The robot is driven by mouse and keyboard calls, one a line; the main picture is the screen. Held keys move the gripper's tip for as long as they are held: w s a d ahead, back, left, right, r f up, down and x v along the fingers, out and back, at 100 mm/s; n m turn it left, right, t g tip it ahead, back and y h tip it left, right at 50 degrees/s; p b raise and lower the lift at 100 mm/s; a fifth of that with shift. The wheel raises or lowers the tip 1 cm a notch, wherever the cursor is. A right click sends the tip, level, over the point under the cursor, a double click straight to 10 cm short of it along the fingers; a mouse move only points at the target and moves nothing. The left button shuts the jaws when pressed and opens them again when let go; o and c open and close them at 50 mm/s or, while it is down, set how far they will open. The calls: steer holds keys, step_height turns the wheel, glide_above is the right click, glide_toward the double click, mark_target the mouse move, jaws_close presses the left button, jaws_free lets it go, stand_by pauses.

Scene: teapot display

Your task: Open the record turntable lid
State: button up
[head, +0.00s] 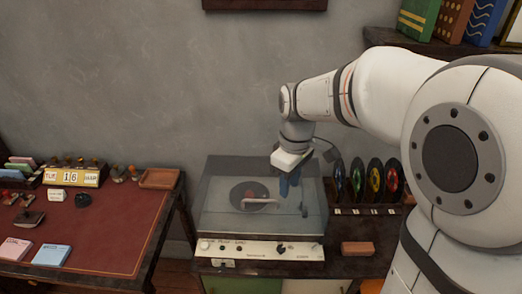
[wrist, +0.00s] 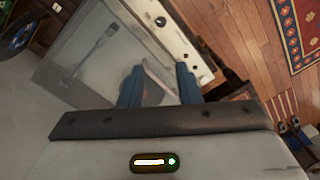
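The record turntable (head: 258,250) stands on a wooden cabinet in the middle of the head view, with its white control panel at the front. Its clear lid (head: 218,190) looks closed over the dark record (head: 240,196) and the tonearm. The lid also shows tilted in the wrist view (wrist: 85,70), with the control panel (wrist: 170,30) beyond it. My gripper (head: 289,186) points down over the right part of the lid. In the wrist view its two blue fingers (wrist: 160,80) are apart with nothing between them. I cannot tell whether they touch the lid.
Upright coloured records (head: 373,180) stand in a rack right of the turntable. A reddish-brown block (head: 357,248) lies at the cabinet's front right. A red-topped desk (head: 110,220) with stamps and a date block stands left. A bookshelf (head: 440,45) is at upper right.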

steer(key=w+a+f+n+g+p, duration=0.2)
steer(key=w+a+f+n, duration=0.1)
steer(key=w+a+n, duration=0.4)
steer(key=p, duration=0.1)
glide_above(258, 206)
step_height(258, 206, down, 7)
steer(key=shift+f, duration=0.15)
steer(key=shift+c, duration=0.4)
steer(key=shift+w, duration=0.1)
jaws_close()
